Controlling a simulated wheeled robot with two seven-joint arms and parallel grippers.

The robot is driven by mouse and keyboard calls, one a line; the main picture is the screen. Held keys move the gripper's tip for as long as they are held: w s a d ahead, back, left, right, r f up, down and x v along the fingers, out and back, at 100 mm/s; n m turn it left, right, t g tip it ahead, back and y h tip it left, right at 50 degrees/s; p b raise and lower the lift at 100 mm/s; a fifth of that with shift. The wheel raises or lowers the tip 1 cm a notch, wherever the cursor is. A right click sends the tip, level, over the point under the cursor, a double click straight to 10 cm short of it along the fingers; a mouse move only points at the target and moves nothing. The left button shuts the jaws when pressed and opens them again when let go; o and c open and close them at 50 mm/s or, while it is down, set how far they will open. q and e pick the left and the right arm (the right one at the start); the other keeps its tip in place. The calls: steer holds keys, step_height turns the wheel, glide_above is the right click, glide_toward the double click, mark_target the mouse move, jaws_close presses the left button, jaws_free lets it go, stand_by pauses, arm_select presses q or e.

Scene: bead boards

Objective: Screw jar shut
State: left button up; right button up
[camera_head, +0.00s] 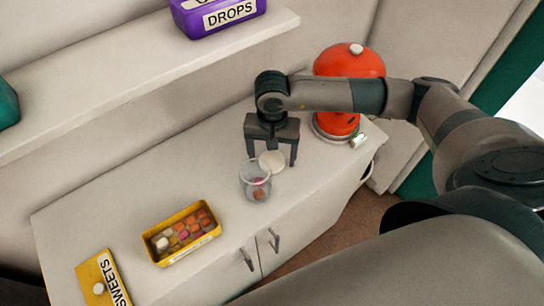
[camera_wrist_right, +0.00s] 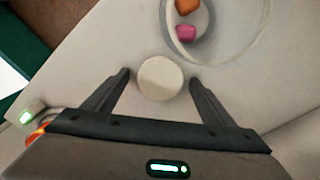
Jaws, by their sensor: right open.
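A clear glass jar (camera_head: 256,181) stands upright on the counter in the head view, with an orange and a pink sweet inside. It has no lid on it. In the right wrist view the jar (camera_wrist_right: 262,30) is partly cut off at the top edge. A round white lid (camera_head: 273,161) lies flat beside the jar. My right gripper (camera_head: 271,158) is open above the lid. My left gripper is not in view.
A yellow tin (camera_head: 164,257) of several sweets stands left of the jar, near its yellow SWEETS lid (camera_head: 110,278). A red round appliance (camera_head: 347,62) stands behind my right arm. A shelf (camera_head: 100,85) above holds a purple DROPS box (camera_head: 216,14). The counter (camera_head: 105,215) has free room left of the jar.

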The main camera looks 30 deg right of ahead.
mark_target(272, 159)
stand_by(0.4)
steer(key=c, duration=1.2)
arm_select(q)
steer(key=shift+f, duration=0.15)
arm_select(e)
steer(key=shift+r, duration=0.1)
